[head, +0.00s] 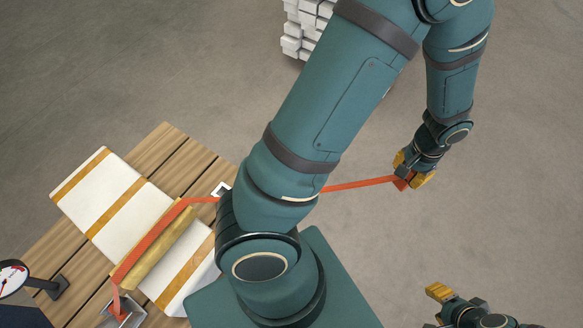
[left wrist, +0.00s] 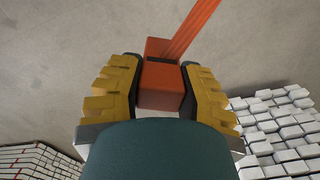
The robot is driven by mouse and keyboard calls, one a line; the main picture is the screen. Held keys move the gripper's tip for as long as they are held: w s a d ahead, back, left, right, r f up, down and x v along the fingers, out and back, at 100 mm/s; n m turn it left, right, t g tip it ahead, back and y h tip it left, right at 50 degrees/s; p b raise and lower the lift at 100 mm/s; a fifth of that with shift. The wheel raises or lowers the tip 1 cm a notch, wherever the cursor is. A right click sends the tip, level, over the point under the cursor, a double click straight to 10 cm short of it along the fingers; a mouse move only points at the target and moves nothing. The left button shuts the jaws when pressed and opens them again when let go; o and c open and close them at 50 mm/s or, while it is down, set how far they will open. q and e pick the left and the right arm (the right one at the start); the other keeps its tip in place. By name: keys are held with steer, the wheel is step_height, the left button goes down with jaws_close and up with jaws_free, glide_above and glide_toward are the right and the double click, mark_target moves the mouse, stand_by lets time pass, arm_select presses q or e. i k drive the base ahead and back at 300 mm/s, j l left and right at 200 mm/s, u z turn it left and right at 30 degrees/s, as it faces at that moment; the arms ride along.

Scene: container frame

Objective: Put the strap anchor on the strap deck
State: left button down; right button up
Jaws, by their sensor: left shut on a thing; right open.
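The strap anchor is an orange-red block (left wrist: 160,88) between the yellow fingers of my left gripper (head: 413,176), shut on it. In the head view the anchor (head: 402,184) is partly hidden by the fingers and hangs over bare floor, well right of the deck. An orange strap (head: 360,184) runs taut leftward from it, passes behind my arm, and crosses a white load. The strap deck (head: 165,145) is a slatted wooden platform at lower left, partly covered by the load and my arm. My right gripper (head: 440,292) is open and empty at lower right.
The white load (head: 118,226) has tan bands and a wooden edge piece (head: 160,248) under the strap. A metal bracket (head: 122,312) holds the strap's near end. A dial gauge (head: 12,277) stands at far left. White blocks (head: 300,30) are stacked at the top.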

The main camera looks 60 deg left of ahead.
mark_target(97, 276)
steer(key=z, duration=0.45)
steer(key=l+z, duration=0.1)
steer(key=z, duration=0.4)
steer(key=i+z, duration=0.1)
steer(key=z, duration=0.8)
steer(key=u, duration=0.65)
steer(key=i+l+u, duration=0.1)
steer(key=u, duration=0.55)
steer(key=l+u, duration=0.1)
steer(key=u, duration=1.2)
steer(key=l+u, duration=0.15)
steer(key=u, duration=0.5)
steer(key=l+u, duration=0.1)
steer(key=u, duration=1.2)
steer(key=k+u, duration=0.1)
steer(key=u, duration=0.55)
steer(key=i, duration=0.35)
